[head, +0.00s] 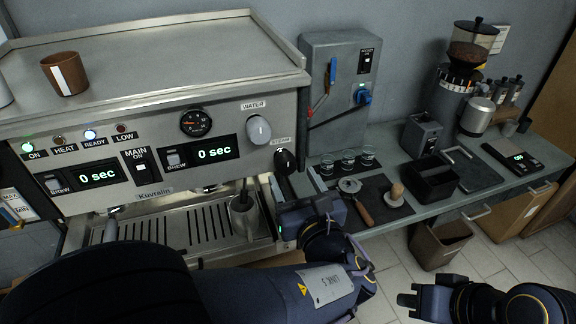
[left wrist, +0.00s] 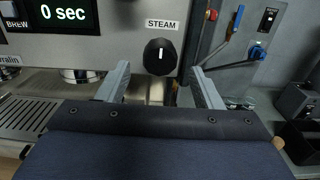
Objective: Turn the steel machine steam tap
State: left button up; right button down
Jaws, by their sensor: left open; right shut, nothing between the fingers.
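The steel machine (head: 150,110) stands at the left with lit displays. Its black steam tap (head: 285,160) is a round knob on the right of the front. In the left wrist view the steam tap (left wrist: 160,57) sits under the STEAM label, its white mark roughly upright. My left gripper (head: 292,178) is open in front of the tap. In the left wrist view its fingers (left wrist: 160,70) stand to either side of and slightly below the knob, with no visible contact. My right gripper (head: 412,299) is shut and empty at the lower right, over the floor.
A grey water knob (head: 258,129) sits above left of the tap. A metal jug (head: 243,212) stands on the drip tray below. A grey box (head: 343,85) with coloured levers is close on the right. The counter holds a tamper (head: 396,195), portafilter (head: 355,195) and grinder (head: 462,85).

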aim_at(289, 169)
pick_arm(q)
jog(key=x, duration=0.4)
jog(key=shift+w, duration=0.1)
jog(key=c, duration=1)
jog(key=shift+f+n+b, duration=0.2)
jog(key=shift+n+b, duration=0.5)
jog(key=shift+b, duration=0.05)
jog(key=n+b, duration=0.6)
jog(key=b, duration=0.2)
jog(key=shift+r+n+b, duration=0.2)
jog(key=shift+n+b, duration=1.1)
jog(key=shift+b, duration=0.3)
